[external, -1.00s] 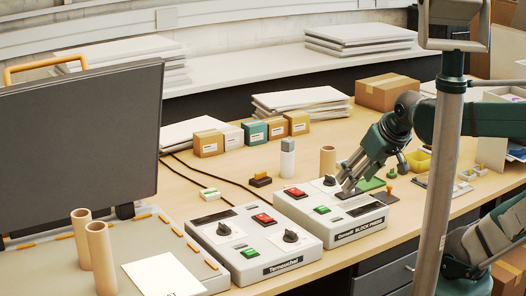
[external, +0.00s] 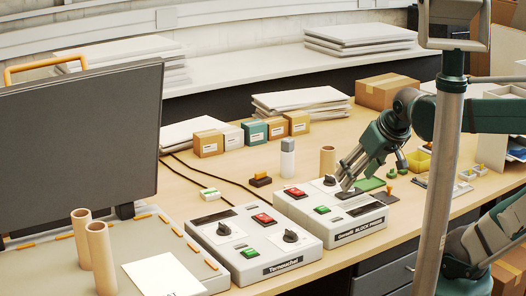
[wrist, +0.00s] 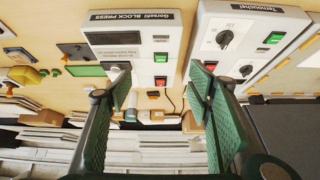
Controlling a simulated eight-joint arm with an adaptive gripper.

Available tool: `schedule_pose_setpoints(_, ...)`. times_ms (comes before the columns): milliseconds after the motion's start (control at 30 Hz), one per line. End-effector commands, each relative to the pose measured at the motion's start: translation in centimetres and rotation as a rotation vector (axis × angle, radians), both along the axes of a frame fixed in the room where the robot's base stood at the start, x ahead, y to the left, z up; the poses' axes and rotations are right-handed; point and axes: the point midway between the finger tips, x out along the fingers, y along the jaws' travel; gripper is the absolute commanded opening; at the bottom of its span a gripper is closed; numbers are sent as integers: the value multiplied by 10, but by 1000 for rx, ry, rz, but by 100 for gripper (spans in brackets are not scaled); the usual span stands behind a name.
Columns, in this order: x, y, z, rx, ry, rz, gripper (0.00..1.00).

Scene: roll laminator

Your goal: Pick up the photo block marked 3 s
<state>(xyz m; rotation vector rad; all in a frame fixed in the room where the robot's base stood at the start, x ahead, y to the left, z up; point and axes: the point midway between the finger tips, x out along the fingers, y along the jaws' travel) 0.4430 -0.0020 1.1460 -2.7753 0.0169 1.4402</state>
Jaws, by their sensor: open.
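My gripper (external: 346,180) is open and empty, pointing down at the block press (external: 331,211), a white box with a dial, a red and a green button. In the wrist view my gripper (wrist: 162,74) shows two green ribbed fingers spread apart, with the press (wrist: 136,48) between and beyond them. I cannot read a mark 3 s on any block. Small pale blocks (external: 467,174) lie at the right of the table, too small to tell their marks.
A second control box (external: 254,243) stands left of the press. Behind are a white-and-grey bottle (external: 287,158), a cardboard tube (external: 327,160) and several small boxes (external: 208,144). A yellow bin (external: 418,160) and green mat (external: 369,184) lie near the arm. A dark panel (external: 78,150) stands at left.

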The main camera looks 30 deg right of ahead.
Motion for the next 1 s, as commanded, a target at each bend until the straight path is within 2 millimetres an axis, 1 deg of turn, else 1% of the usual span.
schedule_pose_setpoints(267, 29, -10, 23, 36, 33, -74, 51)
schedule_pose_setpoints(600, 78, -31, 51, 95, 88, -206, 51)
schedule_pose_setpoints(1000, 141, -60, 73, 163, 149, -365, 51)
